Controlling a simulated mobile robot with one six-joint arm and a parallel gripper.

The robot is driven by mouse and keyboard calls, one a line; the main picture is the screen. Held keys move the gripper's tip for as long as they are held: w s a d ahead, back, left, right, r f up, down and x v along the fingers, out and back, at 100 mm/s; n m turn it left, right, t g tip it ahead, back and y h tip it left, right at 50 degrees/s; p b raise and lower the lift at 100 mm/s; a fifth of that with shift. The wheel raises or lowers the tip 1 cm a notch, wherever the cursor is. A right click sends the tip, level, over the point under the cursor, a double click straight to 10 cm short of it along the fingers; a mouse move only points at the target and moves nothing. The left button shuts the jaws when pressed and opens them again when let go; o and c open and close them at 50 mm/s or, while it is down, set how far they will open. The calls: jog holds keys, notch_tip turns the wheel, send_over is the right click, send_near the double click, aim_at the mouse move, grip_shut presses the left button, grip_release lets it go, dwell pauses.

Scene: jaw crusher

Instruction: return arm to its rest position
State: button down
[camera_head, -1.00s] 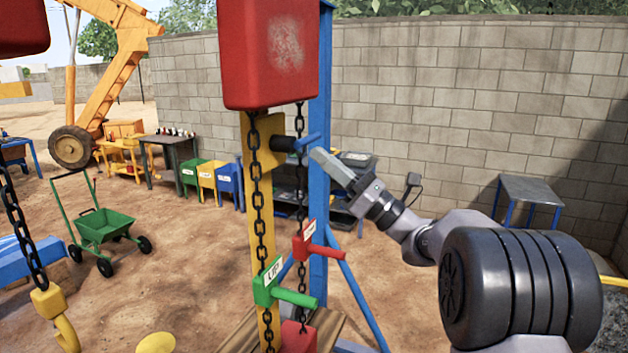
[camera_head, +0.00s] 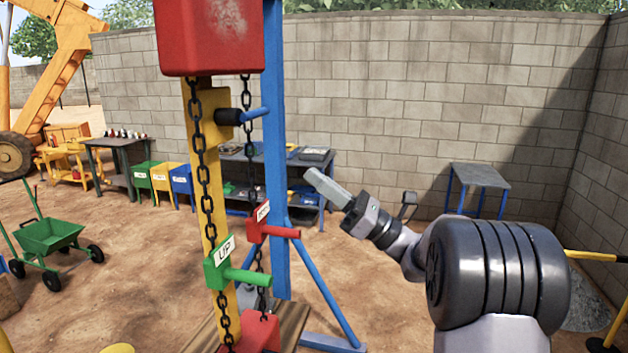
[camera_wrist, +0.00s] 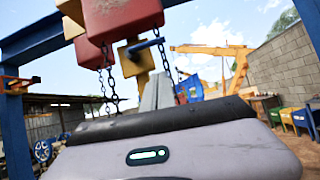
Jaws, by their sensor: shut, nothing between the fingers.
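My gripper (camera_head: 327,188) is at the end of my arm in the head view, pointing up and to the left. Its grey fingers are together with nothing between them. It is in the air to the right of the blue post (camera_head: 276,150), apart from it. In the wrist view the shut fingers (camera_wrist: 158,92) point up toward the red hoist block (camera_wrist: 122,15) and its chains.
The hoist has a red block (camera_head: 210,35), a green UP handle (camera_head: 222,266) and a red handle (camera_head: 262,230). A blue-legged table (camera_head: 479,176) stands by the wall (camera_head: 420,90). A green cart (camera_head: 50,236) is at left. Bare ground lies below my arm.

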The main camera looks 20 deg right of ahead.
jog(key=s+a+f+n+g+b, duration=0.1)
jog(key=s+a+f+n+g, duration=0.1)
jog(key=a, duration=0.3)
jog(key=s+a+f+n+g+h+b, duration=0.1)
jog(key=s+a+f+n+g+b, duration=0.1)
jog(key=a, duration=0.3)
jog(key=s+a+f+n+g+b, duration=0.2)
jog(key=s+a+f+g, duration=0.1)
jog(key=a+f+g, duration=0.1)
jog(key=shift+s+a+f+n+h, duration=0.2)
jog(key=shift+a+f+n+h, duration=0.1)
jog(key=shift+a+n, duration=0.15)
jog(key=s+a+f+n+g+h+b, duration=0.3)
jog(key=s+f+n+h+b, duration=0.1)
jog(key=s+f, duration=0.45)
jog(key=s+a+f+n+g+h+b, duration=0.2)
jog(key=s+a+f+n+h+b, duration=0.15)
jog(key=s+f, duration=0.55)
jog(key=s+d+f+n+t+h+b, duration=0.3)
jog(key=d+f+n+h, duration=0.5)
jog(key=f, duration=0.4)
jog(key=s+b, duration=0.1)
jog(key=s, duration=0.1)
jog(key=shift+s+d+f, duration=0.15)
jog(key=shift+s+d, duration=0.2)
